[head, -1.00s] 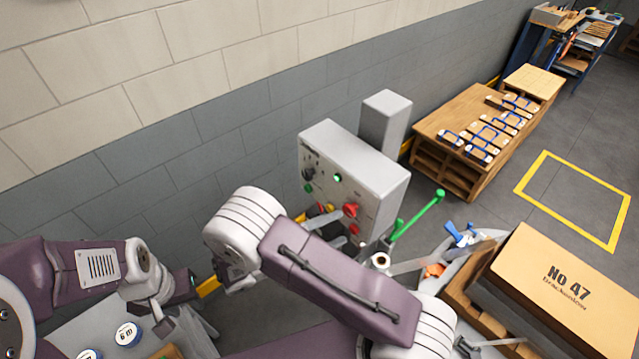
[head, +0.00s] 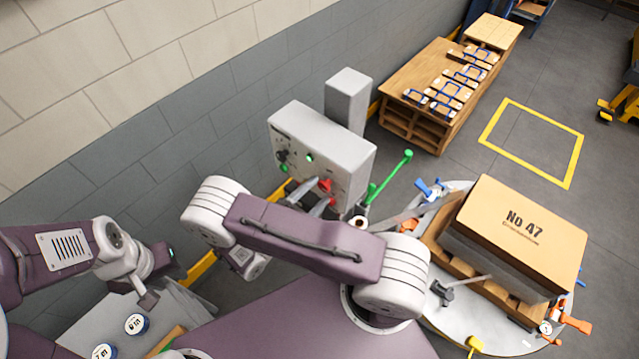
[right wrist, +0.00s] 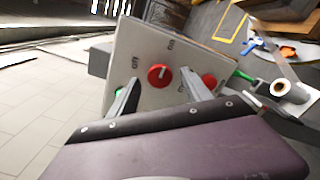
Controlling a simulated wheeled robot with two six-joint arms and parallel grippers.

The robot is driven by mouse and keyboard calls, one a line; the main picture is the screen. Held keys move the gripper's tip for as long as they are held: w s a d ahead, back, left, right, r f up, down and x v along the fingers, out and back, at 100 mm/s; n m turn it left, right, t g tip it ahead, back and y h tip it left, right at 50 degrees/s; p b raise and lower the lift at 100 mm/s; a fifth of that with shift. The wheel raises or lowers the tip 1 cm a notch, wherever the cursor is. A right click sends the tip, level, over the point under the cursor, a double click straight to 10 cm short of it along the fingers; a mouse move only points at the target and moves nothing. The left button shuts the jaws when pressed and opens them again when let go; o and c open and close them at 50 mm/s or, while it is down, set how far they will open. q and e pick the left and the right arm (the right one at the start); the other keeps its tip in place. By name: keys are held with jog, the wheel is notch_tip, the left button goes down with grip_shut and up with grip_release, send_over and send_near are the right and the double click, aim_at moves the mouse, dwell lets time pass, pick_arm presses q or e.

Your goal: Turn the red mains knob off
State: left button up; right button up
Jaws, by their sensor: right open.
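The grey control box (head: 330,140) stands by the wall. Its red mains knob (head: 325,184) is on the front panel, partly crowded by my right gripper (head: 316,194). In the right wrist view the round red knob (right wrist: 159,76) shows a pale pointer mark on its upper right, roughly towards the ON label; the OFF label is to its left. My right gripper (right wrist: 163,92) is open and empty, one finger to each side of the knob. Contact with the knob cannot be made out. My left gripper (head: 160,278) hangs at the lower left, away from the box; its opening is unclear.
A second red control (right wrist: 208,80) sits right of the knob, close to the right finger. A green-ended lever (head: 390,178) and a round turntable (head: 425,320) with a carton (head: 520,230) stand right of the box. A grey surface (head: 85,320) is at lower left.

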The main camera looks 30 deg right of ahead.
jog(key=shift+w+d+r, duration=0.15)
jog(key=shift+d, duration=0.5)
jog(key=shift+w+d, duration=0.15)
jog(key=shift+d, duration=0.1)
pick_arm(q)
jog(key=shift+r, duration=0.45)
pick_arm(e)
jog(key=shift+f, duration=0.2)
jog(key=shift+a, duration=0.1)
grip_shut()
